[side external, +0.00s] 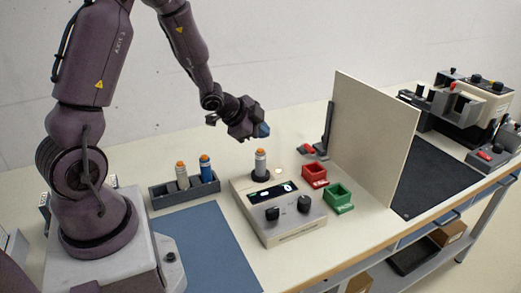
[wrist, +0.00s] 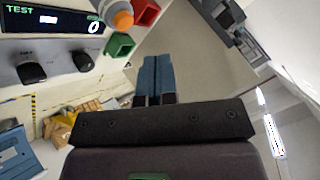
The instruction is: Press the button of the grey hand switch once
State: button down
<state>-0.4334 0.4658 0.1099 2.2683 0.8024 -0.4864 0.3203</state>
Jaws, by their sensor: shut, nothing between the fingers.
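A small grey piece with a red top (side external: 308,149) lies on the table beside a dark upright post, left of the cream panel. A grey box with a red button (side external: 486,155) stands at the far right, beyond the panel. I cannot tell for sure which is the grey hand switch. My gripper (side external: 263,130) is in the air above and behind the tester, apart from both. Its blue fingers (wrist: 157,78) are shut together and empty in the wrist view.
The tester (side external: 290,222) has knobs, a lit display (wrist: 70,20) and an orange-tipped cylinder (side external: 260,161) upright in its socket. Red (side external: 314,176) and green (side external: 338,198) bins sit beside it. A rack (side external: 160,196) holds two cylinders. The cream panel (side external: 370,140) stands upright.

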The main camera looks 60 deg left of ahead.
aim_at(261, 151)
jog(key=shift+f, duration=1)
jog(key=shift+f, duration=0.1)
dwell(1.2)
jog(key=shift+f, duration=0.35)
jog(key=shift+f, duration=0.4)
dwell(0.6)
jog(key=shift+r, duration=0.85)
jog(key=shift+r, duration=2.5)
